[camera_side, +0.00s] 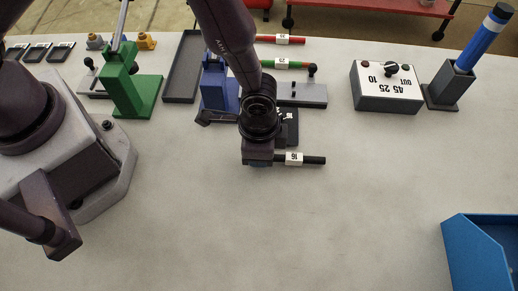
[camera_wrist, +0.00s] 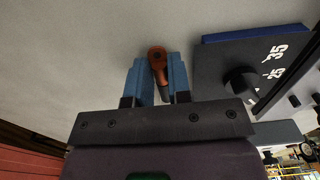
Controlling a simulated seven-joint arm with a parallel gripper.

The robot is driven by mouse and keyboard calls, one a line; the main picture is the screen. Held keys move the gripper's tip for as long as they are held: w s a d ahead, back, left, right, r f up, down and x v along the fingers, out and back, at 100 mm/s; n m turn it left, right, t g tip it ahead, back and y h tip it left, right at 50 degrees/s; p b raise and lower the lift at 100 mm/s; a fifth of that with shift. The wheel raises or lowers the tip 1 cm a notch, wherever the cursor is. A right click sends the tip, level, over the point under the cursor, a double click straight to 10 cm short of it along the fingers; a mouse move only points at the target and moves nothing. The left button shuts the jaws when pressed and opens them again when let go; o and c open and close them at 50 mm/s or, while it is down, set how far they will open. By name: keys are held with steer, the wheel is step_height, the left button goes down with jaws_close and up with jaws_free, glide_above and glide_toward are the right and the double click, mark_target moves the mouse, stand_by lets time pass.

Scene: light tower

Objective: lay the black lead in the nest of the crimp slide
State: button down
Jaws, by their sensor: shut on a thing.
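The black lead (camera_side: 315,160) carries a white tag marked 16 and sticks out to the right of my gripper (camera_side: 258,160). In the wrist view my gripper (camera_wrist: 159,82) is shut on it between two blue fingers, with its copper-coloured end (camera_wrist: 157,58) showing between them. The lead is held over the open tabletop in front of the blue press (camera_side: 216,88). A grey slide plate (camera_side: 302,94) with a black knob lies right of that press, behind my gripper. A similar grey plate with a knob (camera_side: 90,84) is beside the green press (camera_side: 135,90). I cannot make out a nest.
A dark dial box (camera_wrist: 250,65) is close to my gripper. Red (camera_side: 262,39) and green (camera_side: 270,62) leads lie behind. A switch box (camera_side: 386,88), a blue-handled tool in a holder (camera_side: 450,85) and a blue bin (camera_side: 480,250) are right. The front table is clear.

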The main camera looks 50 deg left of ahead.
steer(key=c, duration=1.1)
jaws_free()
steer(key=shift+f, duration=0.1)
steer(key=shift+o, duration=0.2)
step_height(320, 180, up, 12)
steer(key=shift+r, duration=0.2)
